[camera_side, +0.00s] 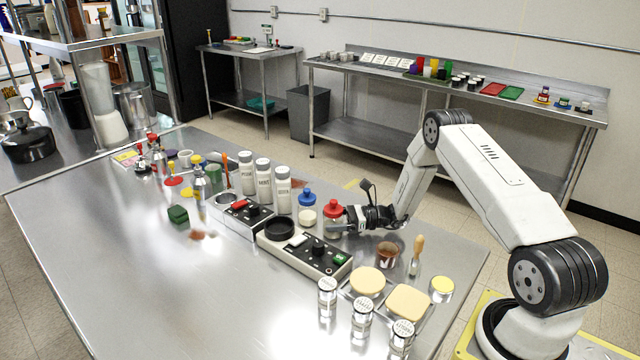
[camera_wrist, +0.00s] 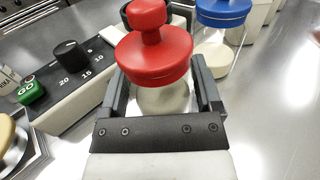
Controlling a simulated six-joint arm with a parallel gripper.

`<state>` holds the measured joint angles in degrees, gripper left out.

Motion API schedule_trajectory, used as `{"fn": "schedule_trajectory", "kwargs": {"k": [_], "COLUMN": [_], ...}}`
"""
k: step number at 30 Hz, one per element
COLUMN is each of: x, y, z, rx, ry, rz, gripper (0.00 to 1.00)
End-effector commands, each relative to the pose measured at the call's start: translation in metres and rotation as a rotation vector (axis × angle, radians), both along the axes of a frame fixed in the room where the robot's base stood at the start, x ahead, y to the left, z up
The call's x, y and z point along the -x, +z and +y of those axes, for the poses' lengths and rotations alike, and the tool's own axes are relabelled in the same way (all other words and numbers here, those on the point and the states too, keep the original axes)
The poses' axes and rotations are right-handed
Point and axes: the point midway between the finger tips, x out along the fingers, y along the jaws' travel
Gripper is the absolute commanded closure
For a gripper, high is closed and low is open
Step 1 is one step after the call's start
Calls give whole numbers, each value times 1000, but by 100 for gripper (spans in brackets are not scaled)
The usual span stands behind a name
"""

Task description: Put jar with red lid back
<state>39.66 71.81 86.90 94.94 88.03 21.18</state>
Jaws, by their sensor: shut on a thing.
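The jar with the red lid (camera_side: 333,212) stands upright behind the black-and-grey control box on the steel table. In the wrist view its red knobbed lid (camera_wrist: 152,57) rises above the fingers. My gripper (camera_side: 338,228) is shut on the jar's clear body, with one finger on each side in the wrist view (camera_wrist: 165,98). I cannot tell whether the jar's base touches the table. A jar with a blue lid (camera_side: 307,208) stands close by, to its left in the side view and to its right in the wrist view.
White shaker bottles (camera_side: 263,182) stand left of the jars. The control box (camera_side: 305,252) with a dial and green button is just in front. A brown cup (camera_side: 387,254), a wooden-handled brush (camera_side: 416,255) and tan-topped dishes (camera_side: 368,281) are to the right. The table's left front is largely clear.

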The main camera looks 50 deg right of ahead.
Motion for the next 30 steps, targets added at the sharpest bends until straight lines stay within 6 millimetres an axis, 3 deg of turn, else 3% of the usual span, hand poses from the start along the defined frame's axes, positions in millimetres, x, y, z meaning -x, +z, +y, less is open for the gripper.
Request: {"fn": "schedule_trajectory", "kwargs": {"k": [9, 10, 11, 23, 30], "x": [0, 0, 0, 0, 14], "y": [-2, -3, -2, 0, 1], "z": [0, 0, 0, 0, -15], "rx": [0, 0, 0, 0, -1], "ry": [0, 0, 0, 0, -3], "rz": [-1, 0, 0, 0, 0], "gripper": [100, 12, 2, 0, 0]}}
